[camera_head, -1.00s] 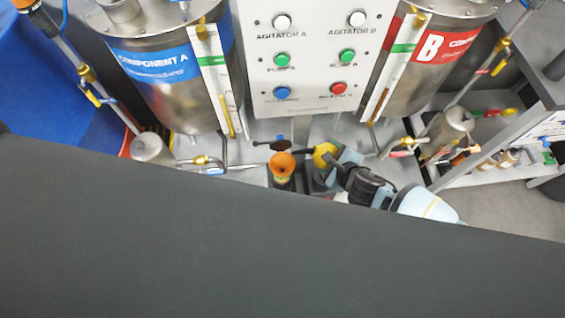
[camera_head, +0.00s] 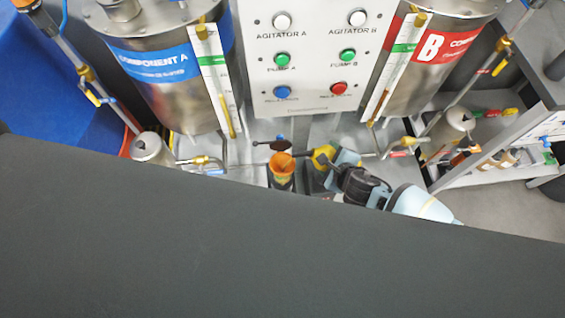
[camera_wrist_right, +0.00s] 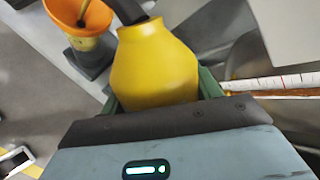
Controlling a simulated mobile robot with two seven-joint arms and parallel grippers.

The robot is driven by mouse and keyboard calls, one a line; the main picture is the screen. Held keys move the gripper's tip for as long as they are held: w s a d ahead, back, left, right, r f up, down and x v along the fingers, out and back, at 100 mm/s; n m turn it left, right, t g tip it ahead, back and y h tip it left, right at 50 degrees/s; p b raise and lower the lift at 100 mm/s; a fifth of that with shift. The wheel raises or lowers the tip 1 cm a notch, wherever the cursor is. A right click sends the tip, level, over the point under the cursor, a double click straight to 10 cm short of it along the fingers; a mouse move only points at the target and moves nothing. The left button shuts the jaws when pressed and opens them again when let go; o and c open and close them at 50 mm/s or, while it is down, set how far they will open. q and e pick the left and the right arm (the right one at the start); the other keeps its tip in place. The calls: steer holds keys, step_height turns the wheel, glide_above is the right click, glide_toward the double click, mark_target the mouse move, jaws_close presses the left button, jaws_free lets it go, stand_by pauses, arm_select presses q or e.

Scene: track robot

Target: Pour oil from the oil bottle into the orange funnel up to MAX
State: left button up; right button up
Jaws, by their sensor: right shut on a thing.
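The orange funnel (camera_head: 281,164) stands upright, mouth up, in front of the control panel; it also shows in the right wrist view (camera_wrist_right: 64,12). A thin brown shape shows in its mouth there; I cannot tell if it is oil. The yellow oil bottle (camera_head: 322,154) is just right of the funnel, its body large in the right wrist view (camera_wrist_right: 155,68) with a dark spout at its top. My right gripper (camera_head: 344,157) is shut on the bottle. The MAX mark and oil level cannot be made out. My left gripper is out of view.
The panel (camera_head: 312,75) with buttons stands behind, between the component A tank (camera_head: 185,97) and the component B tank (camera_head: 412,88). Pipes and valves (camera_head: 200,161) flank the funnel. A grey shelf (camera_head: 480,170) is at the right. A dark round piece (camera_head: 280,145) sits right behind the funnel.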

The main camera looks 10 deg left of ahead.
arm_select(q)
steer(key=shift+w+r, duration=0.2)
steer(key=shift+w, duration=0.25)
arm_select(e)
steer(key=shift+r, duration=0.1)
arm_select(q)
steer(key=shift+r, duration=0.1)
arm_select(e)
steer(key=shift+w, duration=0.1)
